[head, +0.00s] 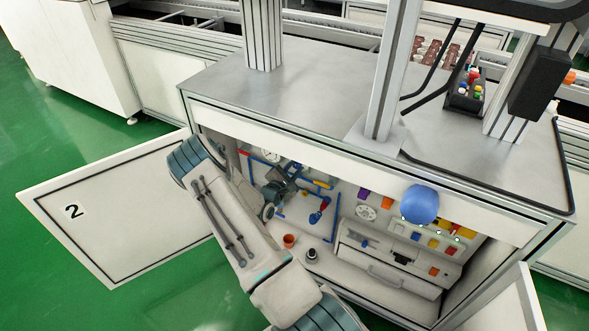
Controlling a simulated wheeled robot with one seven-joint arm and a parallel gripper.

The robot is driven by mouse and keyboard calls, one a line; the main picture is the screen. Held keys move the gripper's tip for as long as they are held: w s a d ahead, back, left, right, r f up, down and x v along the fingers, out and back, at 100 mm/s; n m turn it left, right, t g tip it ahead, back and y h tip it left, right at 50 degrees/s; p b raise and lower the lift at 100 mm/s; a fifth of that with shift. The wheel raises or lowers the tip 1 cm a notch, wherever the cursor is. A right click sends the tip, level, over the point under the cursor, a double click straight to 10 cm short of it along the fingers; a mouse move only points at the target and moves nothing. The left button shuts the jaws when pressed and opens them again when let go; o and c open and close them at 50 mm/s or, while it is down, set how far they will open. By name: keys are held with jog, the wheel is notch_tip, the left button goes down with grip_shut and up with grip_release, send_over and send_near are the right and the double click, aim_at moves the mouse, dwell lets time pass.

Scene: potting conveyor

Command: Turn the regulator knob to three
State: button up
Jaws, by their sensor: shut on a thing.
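My gripper (289,181) is inside the open cabinet, at the left part of its back panel, among blue tubing and fittings. It is shut at the place of the regulator knob, which my fingers and wrist mostly hide. I cannot read the knob's setting or any number on it. A round white dial (270,155) shows just above and left of my gripper. A yellow-handled fitting (318,183) and a red-and-blue fitting (320,211) sit to the right of my gripper on the blue line.
The open door marked 2 (150,214) stands at left; another door (505,308) is at lower right. An orange cup (289,240) and a dark knob-like part (311,255) are on the cabinet floor. A blue rounded thing (420,204) is at the right, before a panel of coloured parts.

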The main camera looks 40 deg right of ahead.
jog(key=shift+w+a+f, duration=0.1)
jog(key=shift+a, duration=0.05)
dwell(0.4)
jog(key=o, duration=1)
jog(key=p+v, duration=0.1)
jog(key=v, duration=1.2)
jog(key=shift+a, duration=0.35)
